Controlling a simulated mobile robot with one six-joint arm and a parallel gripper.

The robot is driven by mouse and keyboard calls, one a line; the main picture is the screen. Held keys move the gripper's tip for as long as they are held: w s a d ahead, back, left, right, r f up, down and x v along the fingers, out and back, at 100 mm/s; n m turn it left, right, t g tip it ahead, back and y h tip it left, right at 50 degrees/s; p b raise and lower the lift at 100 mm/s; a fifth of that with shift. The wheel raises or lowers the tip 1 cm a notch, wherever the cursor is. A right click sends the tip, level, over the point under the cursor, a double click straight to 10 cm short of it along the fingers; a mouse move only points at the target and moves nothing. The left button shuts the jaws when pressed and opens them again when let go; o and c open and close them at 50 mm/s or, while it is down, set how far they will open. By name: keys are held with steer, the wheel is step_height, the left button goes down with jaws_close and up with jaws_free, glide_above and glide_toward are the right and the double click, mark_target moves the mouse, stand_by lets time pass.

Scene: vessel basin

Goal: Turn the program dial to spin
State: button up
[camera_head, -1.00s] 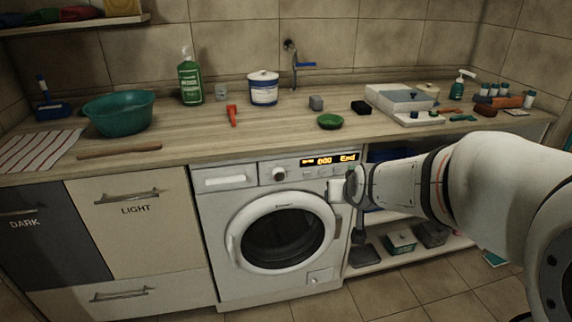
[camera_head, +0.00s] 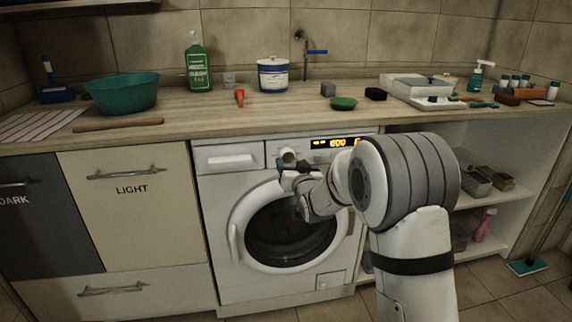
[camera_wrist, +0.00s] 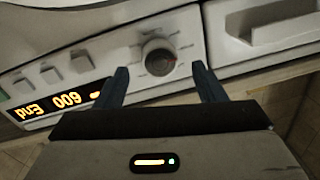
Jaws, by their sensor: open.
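The washing machine (camera_head: 215,225) stands under the counter with its round door closed. Its program dial (camera_head: 288,157) is a round knob on the front panel, left of the lit orange display (camera_head: 330,143). In the wrist view the dial (camera_wrist: 159,57) shows a small red mark at its right edge, with printed marks around it too small to read. My gripper (camera_head: 284,168) is in front of the panel at the dial. In the wrist view its two dark blue fingers (camera_wrist: 160,80) are apart, one on each side of the dial, with gaps to it. I cannot tell the depth.
The detergent drawer (camera_head: 228,160) is left of the dial. The wooden counter (camera_head: 200,120) overhangs the panel from above and carries a teal basin (camera_head: 122,93) and bottles. Open shelves (camera_head: 490,197) are to the right.

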mark_target(286, 158)
steer(key=shift+x, duration=1.45)
steer(key=shift+c, duration=0.2)
steer(key=c, duration=0.9)
steer(key=shift+s+a+r, duration=0.1)
steer(key=shift+a, duration=0.25)
steer(key=shift+d, duration=0.15)
steer(key=shift+c, duration=0.2)
steer(key=shift+f+m+b, duration=0.2)
steer(key=shift+m+b, duration=0.1)
steer(key=shift+b, duration=0.1)
